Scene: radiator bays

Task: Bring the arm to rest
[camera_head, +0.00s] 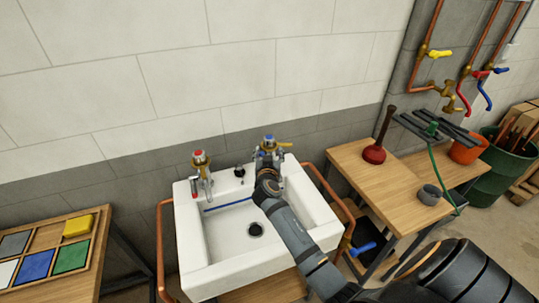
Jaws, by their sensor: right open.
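My right arm comes in from the lower right and reaches over the white sink (190,247). My right gripper (266,162) is at the back right of the sink, close to the tap with the blue top (269,140). The wrist hides most of the fingers and the lower part of that tap. The gripper is open, and I see nothing held in it. I cannot tell whether it touches the tap. My left gripper is not in view.
A red-topped tap (200,165) stands at the sink's back left. Copper pipes flank the sink. A wooden table (345,160) on the right bears a plunger (375,153) and a grey ring-like cup (429,194). A tray (98,262) with coloured blocks lies at left.

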